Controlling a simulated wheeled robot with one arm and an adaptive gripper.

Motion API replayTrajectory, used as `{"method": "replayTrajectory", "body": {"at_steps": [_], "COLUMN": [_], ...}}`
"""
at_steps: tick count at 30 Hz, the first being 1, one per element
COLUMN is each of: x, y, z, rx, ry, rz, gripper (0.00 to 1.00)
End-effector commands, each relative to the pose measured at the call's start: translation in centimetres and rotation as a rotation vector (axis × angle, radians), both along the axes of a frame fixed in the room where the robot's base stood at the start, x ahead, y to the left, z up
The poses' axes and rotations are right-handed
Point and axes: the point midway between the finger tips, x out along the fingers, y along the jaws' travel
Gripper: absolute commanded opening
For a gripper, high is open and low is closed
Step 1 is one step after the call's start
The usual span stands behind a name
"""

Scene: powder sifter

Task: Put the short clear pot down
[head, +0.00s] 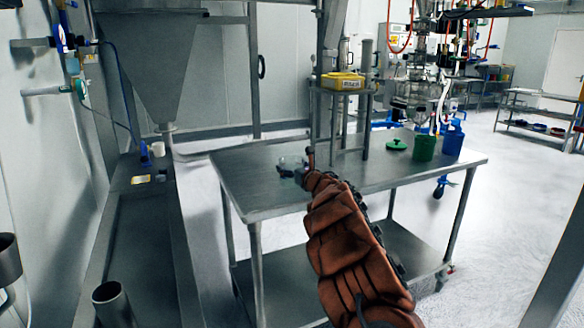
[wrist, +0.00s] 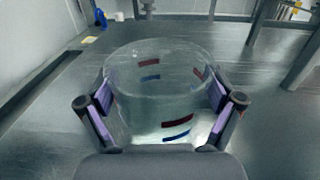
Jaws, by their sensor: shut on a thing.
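The short clear pot (wrist: 160,85) is a wide transparent cylinder with red and blue marks on its wall. In the wrist view it stands upright between the two fingers of my gripper (wrist: 163,110), which is shut on its sides. In the head view the pot (head: 291,163) shows small at the end of my arm, over the left part of the steel table (head: 250,190). I cannot tell whether its base touches the table top.
A green lid (head: 397,144), a green jug (head: 424,147) and a blue jug (head: 453,138) stand on the table's right part. A metal stand (head: 341,125) with a yellow box (head: 343,81) rises at the back. The table's left part looks clear around the pot.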

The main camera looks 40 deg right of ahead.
Motion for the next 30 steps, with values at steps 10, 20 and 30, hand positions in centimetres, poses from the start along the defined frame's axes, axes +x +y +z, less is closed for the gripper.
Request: {"method": "replayTrajectory", "body": {"at_steps": [10, 20, 30], "x": [0.01, 0.01, -0.23], "y": [0.04, 0.05, 0.09], "z": [-0.2, -0.15, 0.1], "rx": [-0.001, -0.001, -0.001], "ry": [-0.001, -0.001, 0.001], "rz": [0.0, 0.0, -0.001], "gripper": [0.5, 1.0, 1.0]}}
